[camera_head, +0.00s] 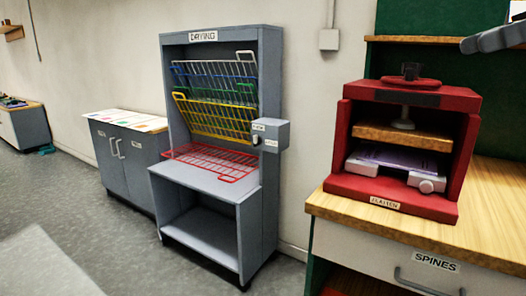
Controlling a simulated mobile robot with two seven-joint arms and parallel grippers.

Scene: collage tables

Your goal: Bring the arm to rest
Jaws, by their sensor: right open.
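My right gripper (470,44) shows at the top right edge, grey, held in the air above and to the right of the red press. It is open, and nothing shows between its fingers. Most of the arm behind it is out of the frame. My left gripper is not in view.
The red press (390,187) stands on a wooden-topped bench (488,222) with a drawer labelled SPINES (345,243). A grey drying rack (215,190) with coloured wire shelves stands mid-view. A low cabinet (120,160) is left of it. Grey floor (120,255) is open in front.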

